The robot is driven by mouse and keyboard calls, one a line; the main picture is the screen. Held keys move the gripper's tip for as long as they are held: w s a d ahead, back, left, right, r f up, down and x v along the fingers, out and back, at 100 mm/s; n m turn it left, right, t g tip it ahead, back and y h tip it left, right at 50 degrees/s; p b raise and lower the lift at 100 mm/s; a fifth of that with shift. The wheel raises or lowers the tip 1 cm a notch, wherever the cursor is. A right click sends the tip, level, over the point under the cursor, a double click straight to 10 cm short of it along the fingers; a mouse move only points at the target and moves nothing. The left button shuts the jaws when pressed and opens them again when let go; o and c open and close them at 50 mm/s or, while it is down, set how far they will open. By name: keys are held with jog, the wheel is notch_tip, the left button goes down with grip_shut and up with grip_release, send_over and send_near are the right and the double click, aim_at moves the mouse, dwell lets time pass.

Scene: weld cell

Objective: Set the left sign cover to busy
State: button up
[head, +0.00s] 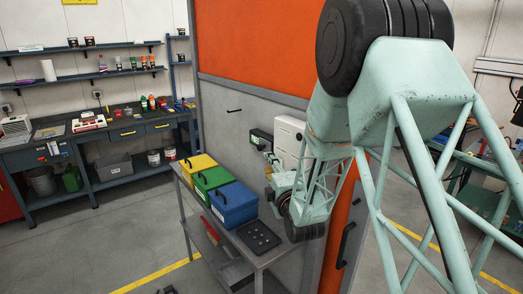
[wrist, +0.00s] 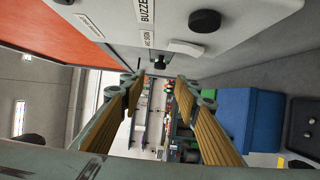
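A white panel box (head: 289,138) is mounted on the grey partition; the same pale panel fills the top of the wrist view (wrist: 235,25). It carries labels reading "BUZZER" (wrist: 146,10) and one that seems to read "ARC SIGN" (wrist: 151,40). On it are a round black knob (wrist: 204,21), a small white tab (wrist: 186,48) and a small black piece (wrist: 160,62). My gripper (wrist: 158,88) is open; its fingers stand apart below the panel, with the black piece beyond their tips. In the head view my gripper (head: 270,172) is beside the partition, partly hidden. I cannot tell which piece is the left sign cover.
Below, a grey bench holds yellow (head: 197,163), green (head: 213,178) and blue (head: 234,201) bins and a black tray (head: 258,237). An orange panel (head: 250,45) is above. The floor at left is open.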

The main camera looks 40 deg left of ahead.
aim_at(261, 149)
jog(key=shift+w+a, duration=0.1)
jog(key=shift+p+x, duration=1.25)
jog(key=shift+x, duration=5.5)
jog(key=shift+c, duration=0.4)
grip_shut()
